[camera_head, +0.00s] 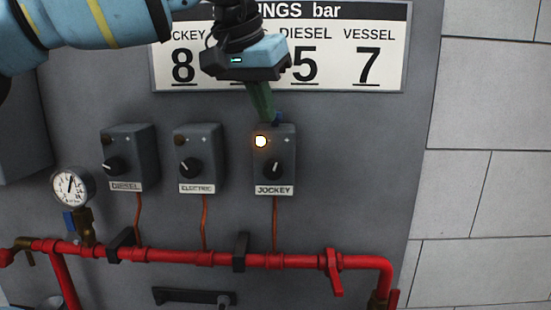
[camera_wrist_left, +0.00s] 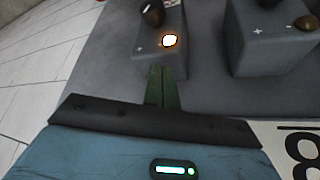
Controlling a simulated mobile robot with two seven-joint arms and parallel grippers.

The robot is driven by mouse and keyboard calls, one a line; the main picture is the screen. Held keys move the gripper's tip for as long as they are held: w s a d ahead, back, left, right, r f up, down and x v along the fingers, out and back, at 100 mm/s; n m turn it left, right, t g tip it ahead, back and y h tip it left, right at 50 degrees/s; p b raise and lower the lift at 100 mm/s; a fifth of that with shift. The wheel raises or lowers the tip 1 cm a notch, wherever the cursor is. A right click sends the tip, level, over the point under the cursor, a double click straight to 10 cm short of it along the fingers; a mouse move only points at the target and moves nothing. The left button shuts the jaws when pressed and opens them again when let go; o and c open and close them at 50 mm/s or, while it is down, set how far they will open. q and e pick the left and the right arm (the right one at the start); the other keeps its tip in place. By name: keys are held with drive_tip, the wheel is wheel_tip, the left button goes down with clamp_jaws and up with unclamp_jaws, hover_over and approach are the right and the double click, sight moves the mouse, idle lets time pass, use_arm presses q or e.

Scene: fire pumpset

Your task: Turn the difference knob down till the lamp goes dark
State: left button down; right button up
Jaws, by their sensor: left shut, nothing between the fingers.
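The JOCKEY box (camera_head: 288,148) on the grey panel has a glowing amber lamp (camera_head: 260,141). A black knob (camera_head: 272,169) with a white pointer line sits on its front. A small blue part (camera_head: 278,118) shows at the box's top, partly behind my fingers; I cannot tell for sure that it is the difference knob. My left gripper (camera_head: 267,119) comes from above, its green fingers shut and empty with tips at the box's top edge. Contact is unclear. The left wrist view shows the shut fingers (camera_wrist_left: 163,72) below the lit lamp (camera_wrist_left: 169,41) and black knob (camera_wrist_left: 152,13).
The ELECTRIC box (camera_head: 204,150) and DIESEL box (camera_head: 135,150) stand to the left, their lamps dark. A sign (camera_head: 390,50) with numbers hangs behind my arm. A red pipe (camera_head: 190,257) and a gauge (camera_head: 72,187) lie lower. Bare panel lies right of the JOCKEY box.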

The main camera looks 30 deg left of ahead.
use_arm(q)
drive_tip(key=shift+s+r, duration=0.1)
drive_tip(key=shift+r, duration=0.05)
